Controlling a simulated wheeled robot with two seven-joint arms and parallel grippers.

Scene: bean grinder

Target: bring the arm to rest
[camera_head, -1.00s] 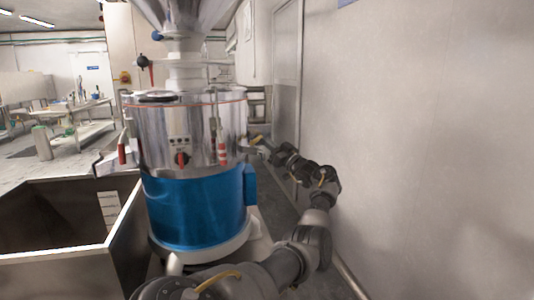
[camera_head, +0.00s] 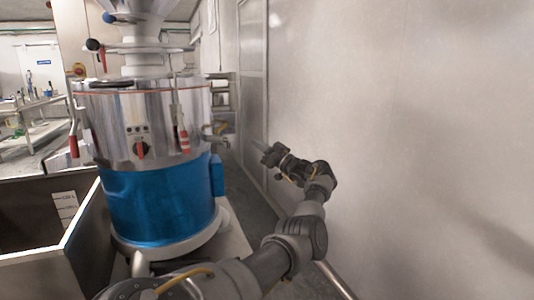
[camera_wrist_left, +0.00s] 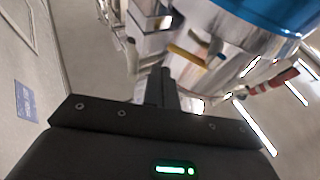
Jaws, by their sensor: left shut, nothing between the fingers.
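My left arm rises from the bottom of the head view. Its gripper (camera_head: 263,149) points toward the grinder (camera_head: 155,205), to the right of its side spout, with a gap between them. In the left wrist view the gripper's fingers (camera_wrist_left: 160,84) are together with nothing between them. The grinder has a steel upper drum, a blue lower body and a red knob (camera_head: 142,150). Its steel side and a yellow-handled lever (camera_wrist_left: 187,56) show tilted in the left wrist view. My right gripper is not in view.
A pale wall (camera_head: 420,140) fills the right side, close beside my arm. A steel bin (camera_head: 84,238) stands left of the grinder. A work table (camera_head: 35,110) is far left. A strip of floor runs between the grinder and the wall.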

